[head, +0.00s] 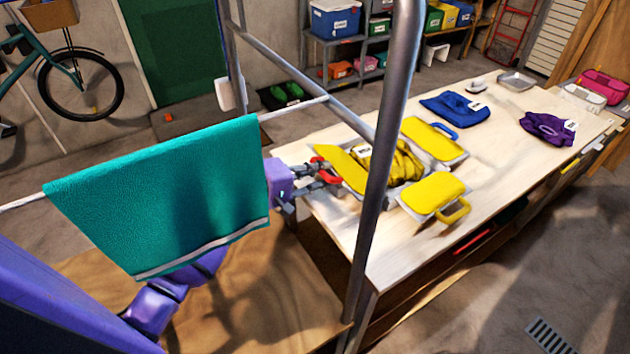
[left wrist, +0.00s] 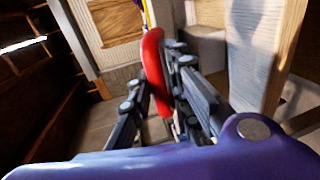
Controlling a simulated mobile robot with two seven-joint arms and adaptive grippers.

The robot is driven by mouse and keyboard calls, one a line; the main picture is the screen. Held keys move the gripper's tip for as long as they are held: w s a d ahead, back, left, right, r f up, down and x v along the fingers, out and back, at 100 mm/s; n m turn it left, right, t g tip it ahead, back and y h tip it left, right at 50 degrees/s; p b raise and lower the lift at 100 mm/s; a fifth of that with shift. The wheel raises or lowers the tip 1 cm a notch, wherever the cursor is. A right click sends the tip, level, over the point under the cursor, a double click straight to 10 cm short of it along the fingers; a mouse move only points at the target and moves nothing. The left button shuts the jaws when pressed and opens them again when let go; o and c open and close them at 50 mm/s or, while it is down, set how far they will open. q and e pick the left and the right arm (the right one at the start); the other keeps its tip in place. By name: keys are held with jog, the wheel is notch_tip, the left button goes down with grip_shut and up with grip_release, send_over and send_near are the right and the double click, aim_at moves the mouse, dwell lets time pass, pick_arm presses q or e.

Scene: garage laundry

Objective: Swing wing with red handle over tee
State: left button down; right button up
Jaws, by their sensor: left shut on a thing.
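The yellow wing (head: 342,168) with the red handle (head: 325,173) is at the near left of the folding board, seeming a little tilted; its exact angle is unclear. My left gripper (head: 322,176) is shut on the red handle, which also shows between the fingers in the left wrist view (left wrist: 153,72). The yellow tee (head: 404,164) lies rumpled beside this wing, partly hidden by a grey post. A yellow wing with a blue handle (head: 432,138) and one with a yellow handle (head: 436,193) lie out flat around the tee. My right gripper is not in view.
A grey metal frame (head: 383,160) stands in front of the table (head: 490,190). A teal towel (head: 165,195) hangs on a rod and covers part of my left arm. Blue (head: 455,108) and purple (head: 548,127) garments and a metal tray (head: 517,80) lie farther along the table.

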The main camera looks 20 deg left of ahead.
pick_arm(q)
jog(key=r, duration=0.1)
jog(key=w+d+r, duration=0.1)
jog(key=r, duration=0.1)
jog(key=shift+w+d+r+p, duration=0.1)
jog(key=shift+d+p, duration=0.05)
jog(key=shift+p, duration=0.2)
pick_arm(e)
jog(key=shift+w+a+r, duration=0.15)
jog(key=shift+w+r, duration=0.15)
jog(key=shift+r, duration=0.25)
pick_arm(q)
jog(key=shift+d, duration=0.2)
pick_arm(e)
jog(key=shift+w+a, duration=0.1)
pick_arm(q)
jog(key=c, duration=1.7)
grip_release()
jog(key=shift+f, duration=0.3)
jog(key=shift+s+a, duration=0.35)
jog(key=shift+s, duration=0.1)
jog(key=v, duration=1.1)
jog(key=shift+a+r, duration=0.2)
jog(key=shift+a, duration=0.15)
